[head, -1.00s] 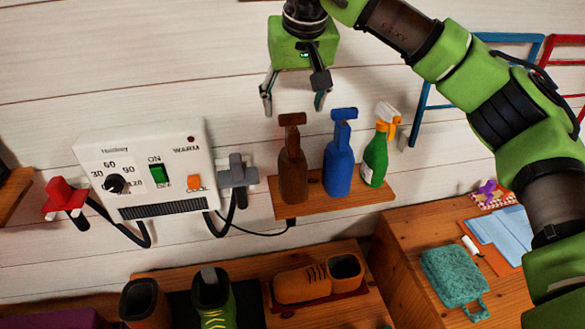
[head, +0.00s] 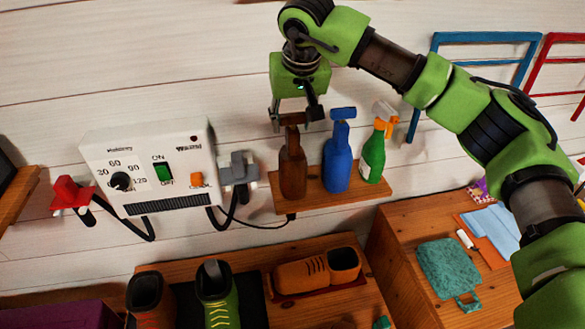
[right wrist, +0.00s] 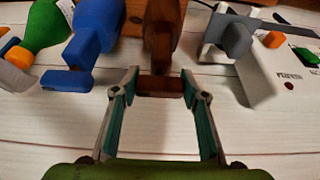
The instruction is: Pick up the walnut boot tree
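The brown, bottle-shaped piece with a crosswise handle on the wall shelf appears to be the walnut boot tree (head: 292,170). It stands upright at the shelf's left end. My right gripper (head: 294,118) is over its top. In the right wrist view, the two fingertips (right wrist: 160,76) lie against the two ends of the boot tree's short handle bar (right wrist: 160,87), with no clear gap. The gripper looks shut on it. The boot tree's base still rests on the shelf. My left gripper is not in view.
A blue bottle-shaped piece (head: 338,162) and a green spray bottle (head: 374,157) stand close to the right on the shelf (head: 320,201). A white control box (head: 150,165) hangs to the left. Boots and an orange shoe (head: 302,276) stand on a wooden bench below.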

